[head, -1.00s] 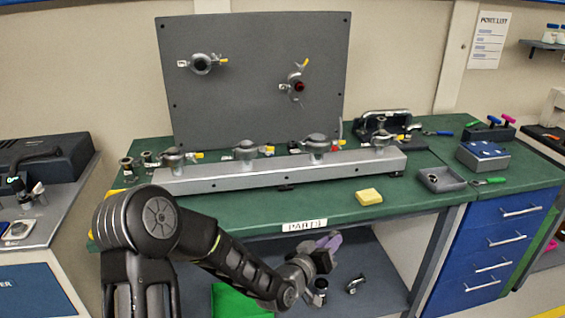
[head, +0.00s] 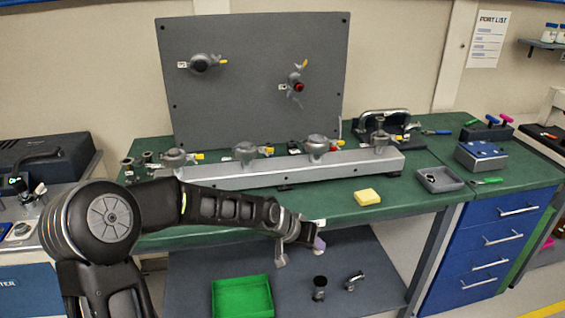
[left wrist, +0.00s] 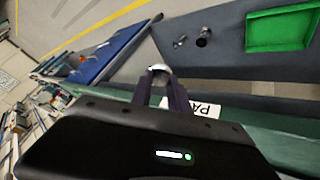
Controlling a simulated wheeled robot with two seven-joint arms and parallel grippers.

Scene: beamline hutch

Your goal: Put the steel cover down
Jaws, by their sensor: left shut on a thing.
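My left gripper (head: 317,241) is in front of the green bench's front edge, above the lower shelf. In the left wrist view its two dark fingers (left wrist: 161,80) are closed on a small, pale, rounded metal piece, which I take to be the steel cover (left wrist: 158,69). Only part of the cover shows between the fingertips. In the head view the cover is too small and hidden to make out. My right gripper is not in view.
The green bench (head: 300,213) carries a grey rail (head: 290,170) with several valves, a yellow sponge (head: 367,197) and a grey tray (head: 427,183). The lower shelf (head: 370,255) holds a green bin (head: 242,284) and two fittings (head: 319,289) (head: 354,281), with bare shelf around them.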

